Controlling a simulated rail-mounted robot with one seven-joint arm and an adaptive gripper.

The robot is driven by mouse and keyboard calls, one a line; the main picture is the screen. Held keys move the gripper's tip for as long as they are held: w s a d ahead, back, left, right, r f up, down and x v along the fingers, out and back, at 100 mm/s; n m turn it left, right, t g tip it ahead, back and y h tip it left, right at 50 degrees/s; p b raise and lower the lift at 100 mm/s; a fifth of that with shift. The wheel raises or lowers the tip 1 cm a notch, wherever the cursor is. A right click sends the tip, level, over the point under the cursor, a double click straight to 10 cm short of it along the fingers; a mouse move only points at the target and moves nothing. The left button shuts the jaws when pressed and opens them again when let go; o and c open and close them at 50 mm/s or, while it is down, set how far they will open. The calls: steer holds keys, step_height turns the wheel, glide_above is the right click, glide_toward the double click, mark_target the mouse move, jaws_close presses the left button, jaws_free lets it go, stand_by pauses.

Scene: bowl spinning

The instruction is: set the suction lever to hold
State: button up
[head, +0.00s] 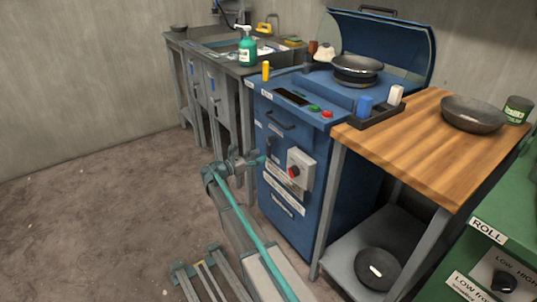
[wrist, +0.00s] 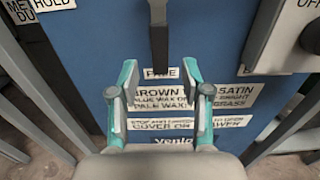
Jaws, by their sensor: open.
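The suction lever (wrist: 159,38) is a dark bar on the blue front panel, seen at the top centre of the wrist view. It hangs straight down, its lower end just above a small white label (wrist: 160,73) that seems to read FREE. A HOLD label (wrist: 50,3) shows at the upper left, left of the lever. My gripper (wrist: 159,100) is open and empty, its teal fingers apart, below the lever in the picture and not visibly touching it. In the head view my gripper (head: 257,160) is close to the front of the blue machine (head: 325,185).
A drawer handle (head: 281,121) sits above. A wooden-topped table (head: 430,130) stands at the right, a sink bench (head: 213,75) behind left. The floor at left is clear.

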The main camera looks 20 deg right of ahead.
mark_target(268, 152)
steer(key=shift+w+d+b, duration=0.15)
steer(key=shift+d, duration=0.8)
steer(key=shift+w+d+b, duration=0.15)
steer(key=shift+w+d, duration=0.05)
steer(key=shift+d, duration=0.8)
steer(key=shift+w+d+b, duration=0.15)
steer(key=shift+d, duration=0.8)
jaws_close()
